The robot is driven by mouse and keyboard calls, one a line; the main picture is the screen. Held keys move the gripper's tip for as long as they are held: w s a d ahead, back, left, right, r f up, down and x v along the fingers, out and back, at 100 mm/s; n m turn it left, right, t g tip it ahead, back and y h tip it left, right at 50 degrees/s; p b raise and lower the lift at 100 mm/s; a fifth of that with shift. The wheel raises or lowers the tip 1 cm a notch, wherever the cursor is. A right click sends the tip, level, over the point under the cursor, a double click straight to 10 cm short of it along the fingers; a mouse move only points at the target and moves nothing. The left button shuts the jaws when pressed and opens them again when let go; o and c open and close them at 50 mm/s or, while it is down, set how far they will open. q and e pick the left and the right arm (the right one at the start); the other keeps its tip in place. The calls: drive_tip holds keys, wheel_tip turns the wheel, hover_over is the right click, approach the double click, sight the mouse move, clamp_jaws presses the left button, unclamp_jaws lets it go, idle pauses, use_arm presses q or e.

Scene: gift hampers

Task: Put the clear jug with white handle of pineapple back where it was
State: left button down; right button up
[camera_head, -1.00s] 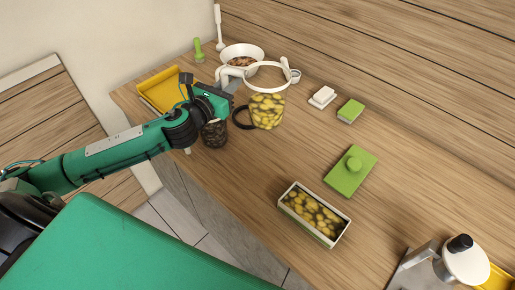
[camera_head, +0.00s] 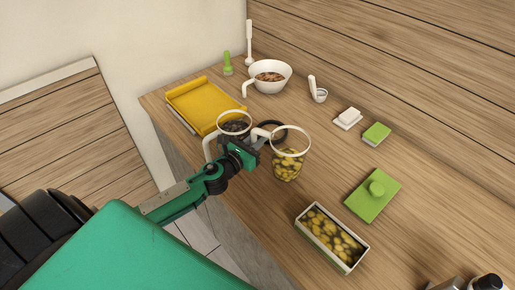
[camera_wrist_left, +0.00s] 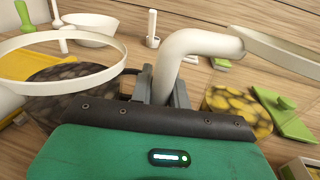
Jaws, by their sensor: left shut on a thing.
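The clear jug with white handle of pineapple (camera_head: 288,170) is toward the front of the counter, upright, with yellow chunks inside. My left gripper (camera_head: 243,152) is shut on its white handle. In the left wrist view the handle (camera_wrist_left: 190,45) runs between the fingers (camera_wrist_left: 160,88), and the pineapple (camera_wrist_left: 238,105) is at right. I cannot tell whether the jug touches the counter. A second jug with dark contents (camera_head: 234,125) stands close behind and left of the gripper, its body partly hidden; it also shows in the left wrist view (camera_wrist_left: 70,80).
A black ring (camera_head: 284,127) lies behind the pineapple jug. A box of pineapple (camera_head: 305,240) and a green knobbed lid (camera_head: 365,207) are to the front right. A yellow tray (camera_head: 203,102) and white bowl (camera_head: 270,87) are behind.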

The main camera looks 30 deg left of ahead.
use_arm(q)
wheel_tip(320, 180, down, 3)
drive_tip(key=shift+r+b, duration=0.15)
drive_tip(key=shift+b, duration=0.25)
drive_tip(key=shift+f, duration=0.5)
use_arm(e)
drive_tip(key=shift+d+f, duration=0.45)
drive_tip(key=shift+d, duration=0.2)
use_arm(q)
drive_tip(key=shift+f, duration=0.1)
use_arm(e)
drive_tip(key=shift+f, duration=0.1)
use_arm(q)
drive_tip(key=shift+f+b, duration=0.15)
drive_tip(key=shift+b, duration=0.15)
drive_tip(key=c, duration=1.3)
unclamp_jaws()
drive_tip(key=shift+c, duration=0.2)
use_arm(e)
drive_tip(key=shift+a, duration=0.2)
drive_tip(key=shift+a, duration=0.1)
